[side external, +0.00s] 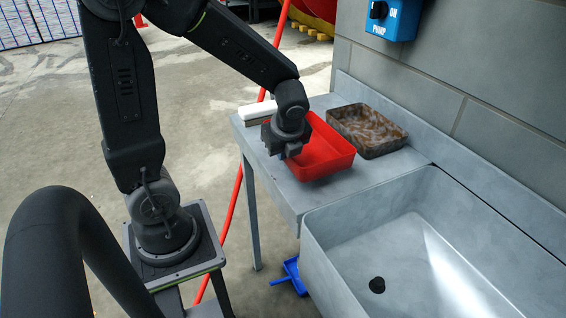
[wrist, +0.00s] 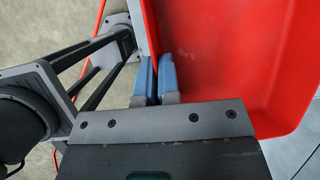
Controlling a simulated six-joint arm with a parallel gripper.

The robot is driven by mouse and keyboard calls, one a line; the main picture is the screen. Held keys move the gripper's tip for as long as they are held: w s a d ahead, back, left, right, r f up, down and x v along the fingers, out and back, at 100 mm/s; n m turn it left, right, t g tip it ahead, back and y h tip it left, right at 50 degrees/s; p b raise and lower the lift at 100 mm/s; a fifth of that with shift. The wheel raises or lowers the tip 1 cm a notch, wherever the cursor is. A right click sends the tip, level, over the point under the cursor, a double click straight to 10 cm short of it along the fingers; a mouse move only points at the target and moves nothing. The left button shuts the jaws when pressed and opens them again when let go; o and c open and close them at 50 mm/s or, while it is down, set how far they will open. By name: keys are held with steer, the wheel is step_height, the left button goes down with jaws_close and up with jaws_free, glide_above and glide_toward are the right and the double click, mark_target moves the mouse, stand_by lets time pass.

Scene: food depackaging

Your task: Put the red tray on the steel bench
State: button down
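The red tray (side external: 325,165) is an empty, open rectangular tray over the left part of the steel bench (side external: 308,197). My gripper (side external: 288,154) is at its left side in the side external view. In the wrist view, the blue finger pads of my gripper (wrist: 156,82) are closed on either side of the wall of the red tray (wrist: 235,50). The tray's inside fills the upper right of that view. I cannot tell whether the tray's underside touches the bench or hangs just above it.
A brown-patterned tray (side external: 368,131) stands on the bench behind the red tray, near the wall. A white-topped block (side external: 258,110) lies at the bench's back left. A deep sink (side external: 335,235) adjoins the bench at the front right. A blue pump switch box (side external: 393,18) is on the wall.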

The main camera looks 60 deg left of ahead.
steer(key=shift+f, duration=2)
steer(key=shift+f, duration=0.1)
steer(key=c, duration=1.4)
jaws_free()
steer(key=shift+o, duration=0.2)
steer(key=w+v, duration=0.1)
steer(key=v, duration=1)
steer(key=s+d+r+n+t+h, duration=0.4)
steer(key=s+n, duration=0.5)
steer(key=n, duration=0.8)
steer(key=shift+d+r+n+t+h, duration=0.35)
steer(key=shift+d+r, duration=0.7)
steer(key=shift+d, duration=0.7)
